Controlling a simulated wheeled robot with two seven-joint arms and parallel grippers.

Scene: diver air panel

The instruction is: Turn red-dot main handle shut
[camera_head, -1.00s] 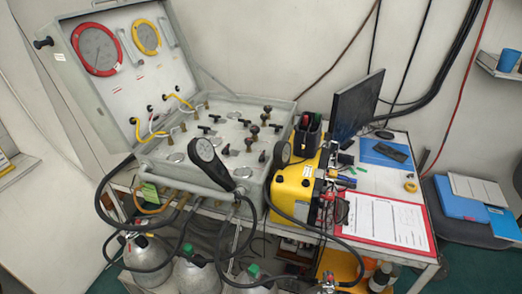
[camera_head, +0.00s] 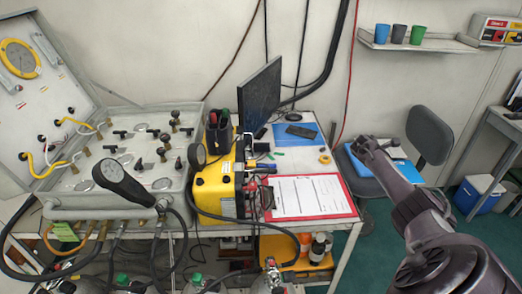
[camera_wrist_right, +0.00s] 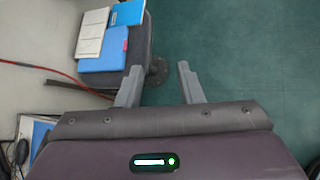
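The grey air panel (camera_head: 120,170) stands at left in the head view, with several small dark valve handles on its top. Cylinder tops (camera_head: 196,284) show at the bottom edge, mostly cut off. I cannot make out a red dot on any handle. My right gripper (camera_head: 364,146) is raised at the right, apart from the panel and the table. In the right wrist view its two fingers (camera_wrist_right: 157,78) are spread, with nothing between them. My left gripper is not in view.
A yellow case (camera_head: 216,186), a dark monitor (camera_head: 260,95) and a red clipboard (camera_head: 345,205) are on the table right of the panel. A chair (camera_head: 430,135) with blue folders stands behind my right arm. Hoses hang before the panel.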

